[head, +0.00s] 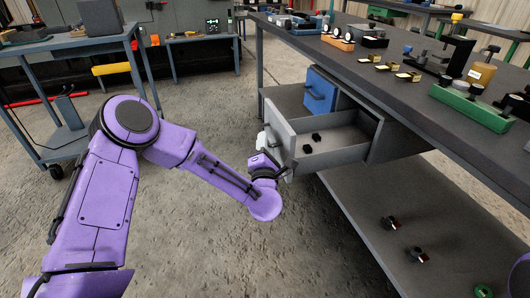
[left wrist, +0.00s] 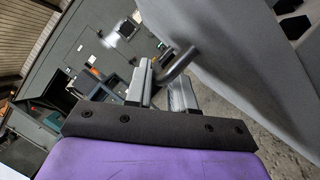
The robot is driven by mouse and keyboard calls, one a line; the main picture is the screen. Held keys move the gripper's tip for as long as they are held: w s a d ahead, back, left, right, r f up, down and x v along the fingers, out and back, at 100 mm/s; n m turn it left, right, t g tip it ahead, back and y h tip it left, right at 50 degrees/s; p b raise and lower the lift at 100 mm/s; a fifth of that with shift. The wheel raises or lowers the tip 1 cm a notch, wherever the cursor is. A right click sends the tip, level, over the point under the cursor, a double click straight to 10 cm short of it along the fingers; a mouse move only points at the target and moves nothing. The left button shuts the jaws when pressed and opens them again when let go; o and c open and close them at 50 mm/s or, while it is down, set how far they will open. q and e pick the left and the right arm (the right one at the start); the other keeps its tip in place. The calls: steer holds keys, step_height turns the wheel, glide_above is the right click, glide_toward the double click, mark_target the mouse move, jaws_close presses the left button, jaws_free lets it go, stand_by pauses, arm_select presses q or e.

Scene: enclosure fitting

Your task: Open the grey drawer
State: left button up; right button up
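The grey drawer (head: 330,158) stands pulled out under the workbench in the head view, its inside showing. Two small black pieces (head: 312,141) lie in it. My left gripper (head: 268,146) is at the drawer's front, on its left side. In the left wrist view, the drawer's grey front (left wrist: 235,60) fills the right, and its bar handle (left wrist: 183,62) runs down between my left gripper's fingers (left wrist: 163,90). Part of the handle is hidden by the fingers. My right gripper is not in view.
The dark workbench top (head: 400,95) holds several small parts and a green block (head: 470,107). Black pieces (head: 390,222) lie on the lower shelf (head: 440,200). Bare concrete floor is free in front of the drawer.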

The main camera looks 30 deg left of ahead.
arm_select(q)
steer(key=v, duration=0.8)
steer(key=shift+s+d, duration=0.2)
steer(key=shift+s, duration=0.1)
